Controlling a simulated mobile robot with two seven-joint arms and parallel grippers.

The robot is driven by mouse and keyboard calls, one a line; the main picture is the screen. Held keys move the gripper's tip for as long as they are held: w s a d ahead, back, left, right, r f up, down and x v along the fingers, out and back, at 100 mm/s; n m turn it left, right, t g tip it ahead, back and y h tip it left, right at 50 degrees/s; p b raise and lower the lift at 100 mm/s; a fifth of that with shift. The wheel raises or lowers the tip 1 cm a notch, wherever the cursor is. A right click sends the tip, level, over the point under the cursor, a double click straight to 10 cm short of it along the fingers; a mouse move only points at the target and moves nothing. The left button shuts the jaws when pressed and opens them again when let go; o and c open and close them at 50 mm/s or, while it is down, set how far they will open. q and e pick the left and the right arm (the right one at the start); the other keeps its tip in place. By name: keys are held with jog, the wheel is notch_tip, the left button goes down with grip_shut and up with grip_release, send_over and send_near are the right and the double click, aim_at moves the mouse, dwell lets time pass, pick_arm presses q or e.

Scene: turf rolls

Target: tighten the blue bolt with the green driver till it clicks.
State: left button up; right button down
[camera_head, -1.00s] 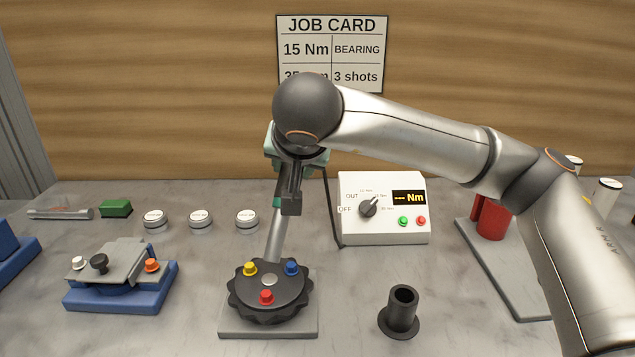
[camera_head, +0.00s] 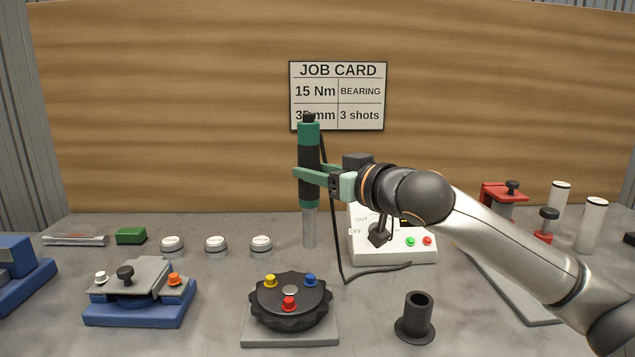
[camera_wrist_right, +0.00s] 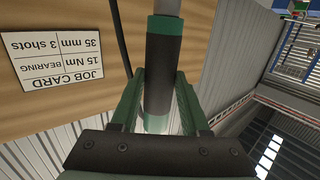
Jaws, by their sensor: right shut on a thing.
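The green driver (camera_head: 309,172) is a green and black cylinder with a grey shaft pointing down. It stands upright in the air. My right gripper (camera_head: 308,176) is shut around its body; the wrist view also shows the driver (camera_wrist_right: 160,75) between the green fingers (camera_wrist_right: 157,95). The blue bolt (camera_head: 310,280) sits at the right back of a black scalloped disc (camera_head: 290,312), with a yellow bolt (camera_head: 270,281) and a red bolt (camera_head: 289,303). The driver's lower end is above and behind the disc, apart from the blue bolt. My left gripper is not in view.
A white control box (camera_head: 395,248) stands behind right, partly hidden by my arm; a dark cable runs beside it. A black flanged cup (camera_head: 415,318) stands right of the disc. A blue fixture (camera_head: 140,300) and several white-topped discs (camera_head: 217,244) are to the left.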

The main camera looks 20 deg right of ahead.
pick_arm(q)
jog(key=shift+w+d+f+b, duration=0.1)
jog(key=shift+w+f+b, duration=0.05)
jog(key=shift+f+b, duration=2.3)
jog(key=shift+b, duration=0.85)
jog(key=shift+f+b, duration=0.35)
jog(key=shift+b, duration=0.05)
dwell(1.0)
